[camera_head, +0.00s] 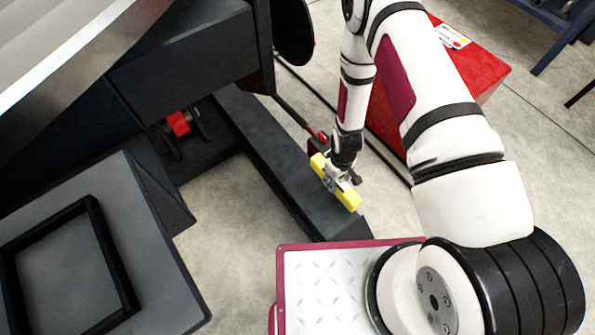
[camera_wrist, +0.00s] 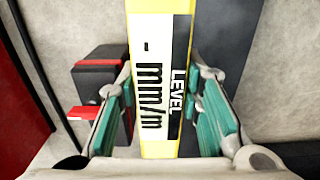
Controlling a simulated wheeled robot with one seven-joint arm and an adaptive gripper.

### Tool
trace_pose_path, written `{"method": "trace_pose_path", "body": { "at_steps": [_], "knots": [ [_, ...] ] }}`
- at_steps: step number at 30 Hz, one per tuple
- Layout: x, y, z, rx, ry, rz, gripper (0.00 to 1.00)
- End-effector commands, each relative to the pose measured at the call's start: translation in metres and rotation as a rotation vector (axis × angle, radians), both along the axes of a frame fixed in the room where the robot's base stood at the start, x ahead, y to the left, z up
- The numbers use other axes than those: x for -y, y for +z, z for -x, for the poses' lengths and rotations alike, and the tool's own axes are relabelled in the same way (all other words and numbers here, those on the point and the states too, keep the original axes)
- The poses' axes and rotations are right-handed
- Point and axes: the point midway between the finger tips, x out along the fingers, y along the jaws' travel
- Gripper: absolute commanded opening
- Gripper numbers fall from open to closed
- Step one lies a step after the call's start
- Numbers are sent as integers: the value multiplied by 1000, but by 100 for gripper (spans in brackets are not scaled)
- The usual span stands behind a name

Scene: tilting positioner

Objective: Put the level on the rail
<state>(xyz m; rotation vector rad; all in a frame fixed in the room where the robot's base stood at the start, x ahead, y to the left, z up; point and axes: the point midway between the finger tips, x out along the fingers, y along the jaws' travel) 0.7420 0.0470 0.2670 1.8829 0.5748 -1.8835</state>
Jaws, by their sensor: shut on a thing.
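The level is a yellow bar (camera_head: 350,200) in the head view. In the wrist view its pale face (camera_wrist: 152,40) reads LEVEL and mm/m. My gripper (camera_head: 338,182) is shut on the middle of the level, with teal finger pads on both sides of it in the wrist view. The level lies over or beside a long dark beam (camera_head: 270,155) on the floor, roughly along its length. I cannot tell whether it touches the beam. No part is clearly marked as the rail, so I cannot tell which it is.
A black box with a red part (camera_wrist: 100,100) stands close left of my gripper in the wrist view. The large dark machine (camera_head: 185,65) is to the left in the head view, a grey table with a black frame (camera_head: 170,290) at lower left. A red cabinet (camera_head: 480,70) stands behind my arm.

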Motion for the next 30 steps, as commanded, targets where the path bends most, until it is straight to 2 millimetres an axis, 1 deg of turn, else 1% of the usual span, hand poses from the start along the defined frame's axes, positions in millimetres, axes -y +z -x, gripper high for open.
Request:
{"method": "trace_pose_path", "body": {
  "at_steps": [1, 9, 12, 15, 18, 25, 27, 30],
  "knots": [
    [-11, -2, -8, 5, 5, -2, 0],
    [-63, -8, -43, 6, 4, -3, 0],
    [-81, -10, -54, 3, 4, -2, 0],
    [-96, -12, -65, 5, 3, -2, 0],
    [-105, -12, -71, 2, 0, -2, 0],
    [-116, -13, -78, 3, 1, -1, 0],
    [-123, -14, -83, 3, 2, -2, 0],
    [-120, -32, -81, -1, -2, 0, 0]
  ]
}}
